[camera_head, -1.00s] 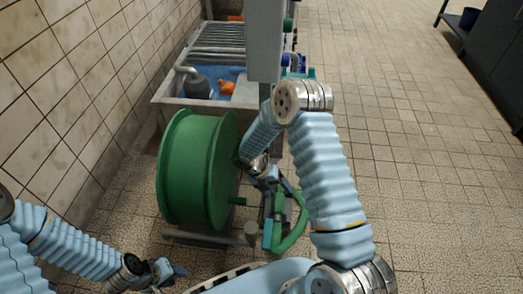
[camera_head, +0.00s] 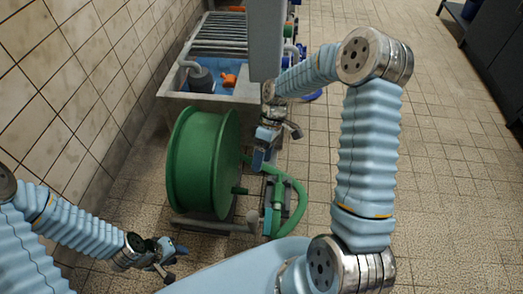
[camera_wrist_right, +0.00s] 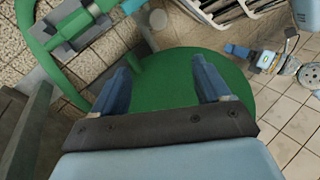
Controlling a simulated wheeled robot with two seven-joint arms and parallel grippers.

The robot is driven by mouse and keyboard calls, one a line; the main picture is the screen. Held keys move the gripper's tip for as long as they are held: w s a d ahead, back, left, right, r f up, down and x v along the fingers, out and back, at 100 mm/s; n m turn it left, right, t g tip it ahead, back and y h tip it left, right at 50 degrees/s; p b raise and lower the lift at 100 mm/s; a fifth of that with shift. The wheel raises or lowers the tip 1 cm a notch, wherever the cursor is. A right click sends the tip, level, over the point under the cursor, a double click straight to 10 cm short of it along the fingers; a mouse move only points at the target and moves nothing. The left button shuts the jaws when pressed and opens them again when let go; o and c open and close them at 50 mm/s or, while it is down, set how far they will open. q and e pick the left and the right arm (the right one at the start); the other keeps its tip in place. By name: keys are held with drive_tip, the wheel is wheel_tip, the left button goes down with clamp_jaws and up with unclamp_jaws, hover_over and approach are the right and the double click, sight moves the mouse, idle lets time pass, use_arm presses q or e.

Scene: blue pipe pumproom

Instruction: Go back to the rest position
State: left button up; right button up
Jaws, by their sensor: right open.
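My right gripper (camera_head: 262,158) hangs in front of the right face of the green hose reel (camera_head: 200,165), pointing down. In the right wrist view its two blue fingers (camera_wrist_right: 162,78) are spread apart with nothing between them, and the reel's green disc (camera_wrist_right: 178,115) lies behind them. My left gripper (camera_head: 165,260) is low at the left, in front of the reel and near the floor. It is small and partly dark, so its jaw state is unclear.
A green hose (camera_head: 300,200) curves beside the reel on the floor stand. Behind stands a basin (camera_head: 240,92) with a grate, a grey pot (camera_head: 200,78) and an orange item (camera_head: 229,80). The tiled wall (camera_head: 60,110) is close on the left. Floor at right is clear.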

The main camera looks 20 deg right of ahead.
drive_tip(key=shift+w+a+r+m+t, duration=0.15)
drive_tip(key=shift+r+m+t, duration=0.15)
drive_tip(key=shift+r+m, duration=0.4)
drive_tip(key=s+a+f+m+t+p, duration=0.2)
drive_tip(key=s+a+f+m+t, duration=0.2)
drive_tip(key=s+a+f+m, duration=0.4)
drive_tip(key=s+a+f, duration=0.2)
drive_tip(key=s+f, duration=0.3)
drive_tip(key=shift+s+m+p, duration=0.3)
drive_tip(key=shift+p, duration=0.1)
